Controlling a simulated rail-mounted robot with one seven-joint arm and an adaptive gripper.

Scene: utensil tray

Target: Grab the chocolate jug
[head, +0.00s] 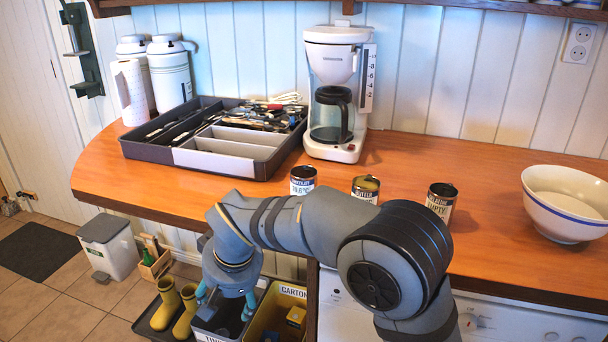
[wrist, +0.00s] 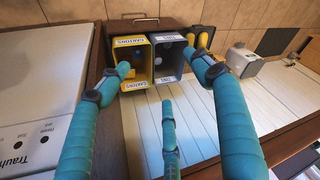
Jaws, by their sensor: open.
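The chocolate jug (head: 303,181) is a small dark-topped can with a white and blue label reading what looks like "CHOCOLATE 70.6°C". It stands upright near the front edge of the counter, leftmost of three similar cans. My gripper (head: 226,302) hangs below the counter's front edge, left of and lower than the jug, pointing down. In the wrist view my gripper (wrist: 158,72) has its teal fingers spread wide with nothing between them. The wrist view looks down at the floor bins and does not show the jug.
A butter can (head: 365,189) and an "EMPTY" can (head: 440,202) stand to the jug's right. Behind are a coffee maker (head: 336,150) and utensil tray (head: 175,152). A white bowl (head: 566,205) is far right. Bins (wrist: 132,52) sit below. The counter edge (head: 150,208) lies between gripper and jug.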

